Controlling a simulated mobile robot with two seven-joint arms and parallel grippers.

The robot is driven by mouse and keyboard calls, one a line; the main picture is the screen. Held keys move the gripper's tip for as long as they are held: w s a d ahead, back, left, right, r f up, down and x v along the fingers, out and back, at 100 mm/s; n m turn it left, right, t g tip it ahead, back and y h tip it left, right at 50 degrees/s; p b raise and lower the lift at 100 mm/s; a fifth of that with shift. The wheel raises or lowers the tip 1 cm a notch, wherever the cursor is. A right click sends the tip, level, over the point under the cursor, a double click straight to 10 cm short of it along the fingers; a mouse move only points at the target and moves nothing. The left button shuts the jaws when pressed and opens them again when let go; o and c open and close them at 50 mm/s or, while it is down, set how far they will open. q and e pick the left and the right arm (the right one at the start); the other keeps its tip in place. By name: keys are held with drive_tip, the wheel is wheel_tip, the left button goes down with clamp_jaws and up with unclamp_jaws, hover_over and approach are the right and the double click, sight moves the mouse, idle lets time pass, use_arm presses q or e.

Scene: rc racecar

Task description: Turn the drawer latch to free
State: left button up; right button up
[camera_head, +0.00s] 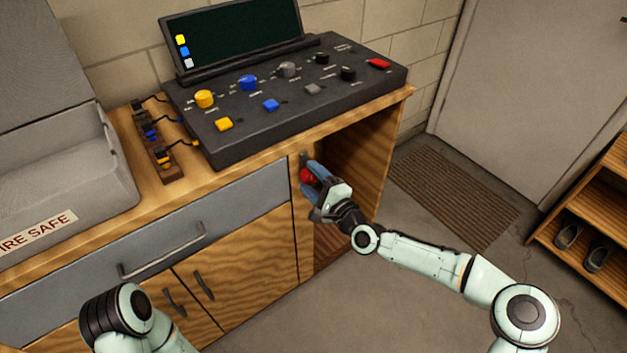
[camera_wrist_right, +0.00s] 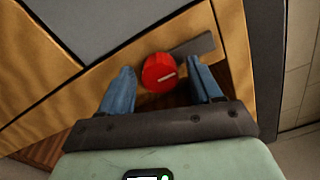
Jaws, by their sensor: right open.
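The drawer latch is a round red knob (camera_head: 306,175) with a pale line on its face, on a wooden post of the cabinet just right of the grey drawer (camera_head: 160,250). In the right wrist view the red knob (camera_wrist_right: 158,72) has a dark grey bar (camera_wrist_right: 194,46) beside it, running up and to the right. My right gripper (camera_head: 312,178) is at the knob; its two blue fingers (camera_wrist_right: 155,88) stand open on either side, with visible gaps. Contact is not evident. My left arm shows at the lower left, but its gripper is out of view.
A black control panel (camera_head: 290,130) with coloured knobs and a screen stands on the wooden bench. A grey FIRE SAFE case (camera_head: 60,180) sits at the left. An open cabinet bay (camera_head: 355,155) lies right of the post. A shoe rack (camera_head: 590,215) is far right.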

use_arm(q)
drive_tip(key=shift+t, duration=0.4)
drive_tip(key=shift+w+d+r+p, duration=0.25)
drive_tip(key=shift+r+p, duration=0.25)
drive_tip(key=shift+r, duration=0.3)
drive_tip(key=shift+w+d+r+p, duration=0.3)
drive_tip(key=shift+r+p, duration=0.25)
drive_tip(key=shift+r, duration=0.25)
drive_tip(key=shift+w+d+r+p, duration=0.25)
drive_tip(key=shift+r+p, duration=0.25)
drive_tip(key=shift+r, duration=0.3)
use_arm(e)
drive_tip(key=v, duration=1.3)
drive_tip(key=shift+s+d, duration=0.1)
drive_tip(key=shift+s, duration=0.05)
